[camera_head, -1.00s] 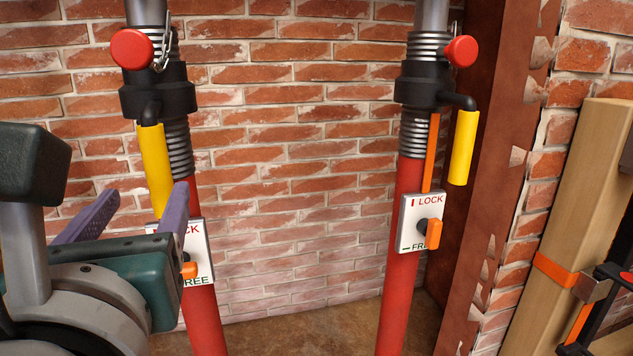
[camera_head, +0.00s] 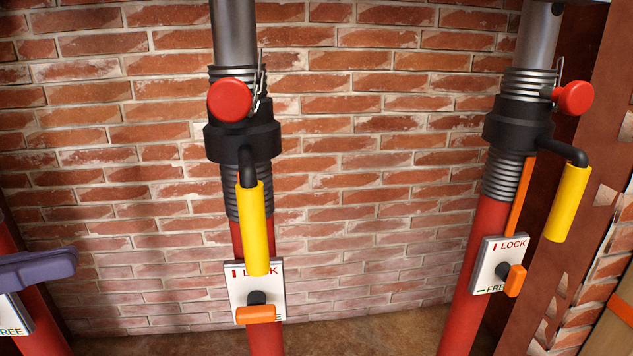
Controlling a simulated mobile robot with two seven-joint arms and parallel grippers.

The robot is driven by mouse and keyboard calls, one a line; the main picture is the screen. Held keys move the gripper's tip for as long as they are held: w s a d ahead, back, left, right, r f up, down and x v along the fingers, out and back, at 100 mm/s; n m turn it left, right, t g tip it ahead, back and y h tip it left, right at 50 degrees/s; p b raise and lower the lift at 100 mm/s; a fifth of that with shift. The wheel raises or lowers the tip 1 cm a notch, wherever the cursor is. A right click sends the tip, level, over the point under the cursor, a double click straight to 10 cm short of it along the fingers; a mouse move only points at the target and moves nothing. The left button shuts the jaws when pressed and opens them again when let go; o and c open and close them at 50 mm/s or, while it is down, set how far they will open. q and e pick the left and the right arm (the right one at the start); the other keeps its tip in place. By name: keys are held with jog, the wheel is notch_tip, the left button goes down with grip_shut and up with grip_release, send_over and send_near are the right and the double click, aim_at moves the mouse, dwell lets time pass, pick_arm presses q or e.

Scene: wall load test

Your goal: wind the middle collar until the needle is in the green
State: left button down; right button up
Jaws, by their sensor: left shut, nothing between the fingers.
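The middle collar (camera_head: 242,140) is a black ring on the threaded part of the middle prop, above its red tube. Its yellow handle (camera_head: 256,228) hangs in front of the tube, over the top of a white LOCK/FREE plate (camera_head: 238,290). An orange lever (camera_head: 256,314) sits low on that plate. My left gripper (camera_head: 62,264) shows only as purple fingers at the left edge, shut and empty, well left of the collar and lower. My right gripper is not in view. No needle or green zone is in view.
The right prop has its own black collar (camera_head: 515,126), yellow handle (camera_head: 568,203) and lock plate (camera_head: 490,262). A third red prop (camera_head: 38,322) is partly visible at lower left, behind my fingers. A brick wall (camera_head: 370,160) stands behind. The space between the middle and right props is clear.

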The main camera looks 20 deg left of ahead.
aim_at(244, 219)
pick_arm(q)
jog(key=r+x, duration=0.1)
jog(key=x, duration=1.2)
jog(key=shift+d+r+m+h, duration=0.3)
jog(key=shift+d+r, duration=0.05)
jog(key=shift+d, duration=0.05)
jog(key=shift+w+d, duration=0.1)
jog(key=shift+w+d, duration=0.25)
jog(key=shift+d, duration=0.4)
